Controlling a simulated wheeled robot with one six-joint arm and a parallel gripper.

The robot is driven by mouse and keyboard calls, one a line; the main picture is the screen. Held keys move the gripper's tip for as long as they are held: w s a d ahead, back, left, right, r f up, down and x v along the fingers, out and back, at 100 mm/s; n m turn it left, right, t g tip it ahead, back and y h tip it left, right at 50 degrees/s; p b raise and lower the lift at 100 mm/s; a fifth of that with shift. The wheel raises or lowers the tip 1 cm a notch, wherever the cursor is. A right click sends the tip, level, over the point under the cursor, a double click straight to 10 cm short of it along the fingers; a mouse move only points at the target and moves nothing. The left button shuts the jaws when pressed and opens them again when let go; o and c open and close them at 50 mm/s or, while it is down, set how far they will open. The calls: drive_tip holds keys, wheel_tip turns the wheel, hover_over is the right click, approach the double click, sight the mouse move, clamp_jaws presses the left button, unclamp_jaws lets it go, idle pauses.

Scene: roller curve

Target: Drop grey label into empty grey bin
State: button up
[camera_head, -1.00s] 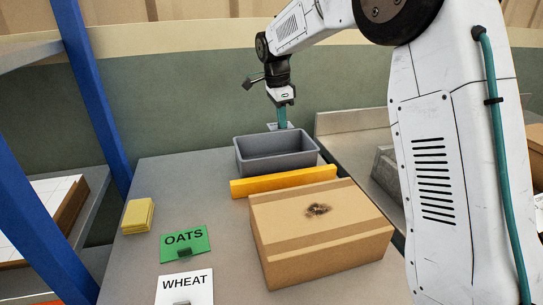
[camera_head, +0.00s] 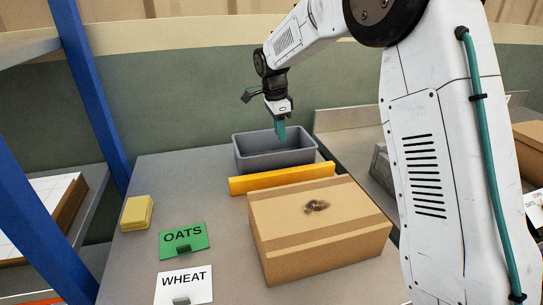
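The grey bin (camera_head: 260,160) stands at the back of the grey table, and its front wall hides its floor. My gripper (camera_head: 281,138) points down over the bin, with its teal fingertips overlapping the bin's opening. From this side the fingers look like one narrow strip, so I cannot tell whether they are open or shut. I cannot make out a grey label now, either at the fingertips or inside the bin.
A yellow bar (camera_head: 281,179) lies in front of the bin. A brown carton (camera_head: 315,230) with a dark mark on top stands nearer. Yellow cards (camera_head: 137,212), a green OATS sign (camera_head: 184,240) and a white WHEAT sign (camera_head: 184,287) are at left.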

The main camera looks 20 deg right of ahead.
drive_tip(key=shift+r, duration=0.1)
wheel_tip(320, 180, up, 8)
drive_tip(key=a, duration=0.1)
drive_tip(key=shift+f, duration=0.2)
drive_tip(key=s+d+n, duration=0.2)
drive_tip(key=s+n, duration=0.7)
drive_tip(key=s, duration=1.3)
drive_tip(key=s+d+f+n+t+y, duration=0.1)
drive_tip(key=s+n, duration=0.8)
drive_tip(key=s, duration=1.3)
drive_tip(key=shift+s+d+f, duration=0.15)
drive_tip(key=shift+d, duration=0.5)
